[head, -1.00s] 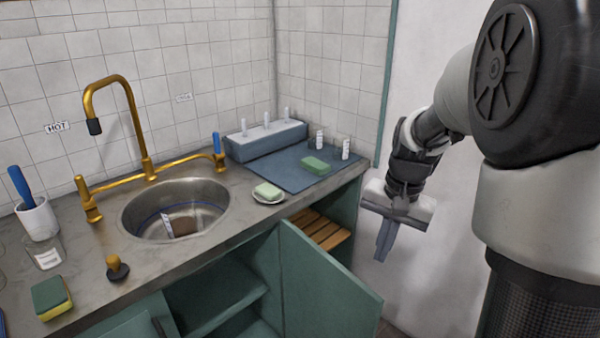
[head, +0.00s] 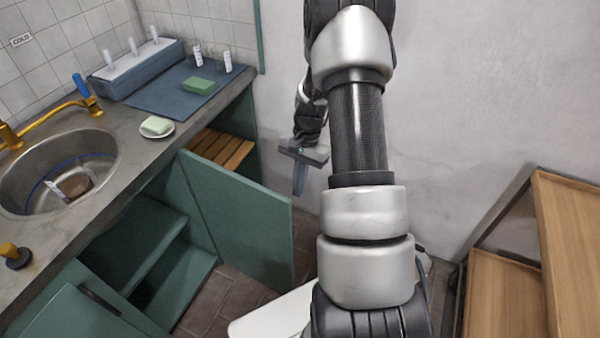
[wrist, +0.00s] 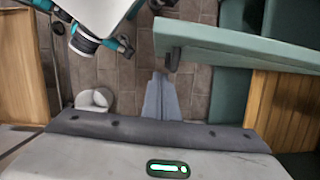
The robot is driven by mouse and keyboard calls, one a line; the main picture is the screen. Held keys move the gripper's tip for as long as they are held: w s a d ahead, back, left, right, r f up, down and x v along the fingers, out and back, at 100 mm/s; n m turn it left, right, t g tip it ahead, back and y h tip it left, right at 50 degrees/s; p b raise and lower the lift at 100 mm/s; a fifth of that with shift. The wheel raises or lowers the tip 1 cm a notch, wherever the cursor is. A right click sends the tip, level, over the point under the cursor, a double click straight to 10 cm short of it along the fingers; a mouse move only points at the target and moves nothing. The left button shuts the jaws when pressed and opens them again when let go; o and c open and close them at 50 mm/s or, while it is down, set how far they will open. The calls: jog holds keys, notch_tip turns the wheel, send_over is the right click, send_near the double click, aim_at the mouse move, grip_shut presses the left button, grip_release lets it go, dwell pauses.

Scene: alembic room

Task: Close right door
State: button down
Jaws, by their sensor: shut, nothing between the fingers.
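The right door (head: 240,215) is a green cabinet door, standing wide open and swung out from the counter front. Its free edge points to the lower right in the head view. In the wrist view its green top edge (wrist: 240,45) crosses the upper right, with a dark handle (wrist: 173,58) on the side facing my gripper. My gripper (head: 299,192) is shut and empty, fingers pointing down, beyond the door on its handle side. The fingertips (wrist: 160,82) appear apart from the door and handle. The door's handle is hidden in the head view.
Green shelves (head: 150,255) show inside the open cabinet. A slatted wooden shelf (head: 222,150) lies under the counter's right end. Another green door (head: 75,318) is at lower left. A wooden shelf unit (head: 570,240) stands at right. Tiled floor (head: 215,300) shows below the door.

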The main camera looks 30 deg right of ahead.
jog(key=s+a, duration=0.1)
jog(key=a, duration=0.1)
jog(key=s+a+f, duration=0.1)
jog(key=shift+s+a+f, duration=0.1)
jog(key=shift+a+f, duration=0.05)
jog(key=shift+a, duration=0.25)
jog(key=shift+s+a, duration=0.1)
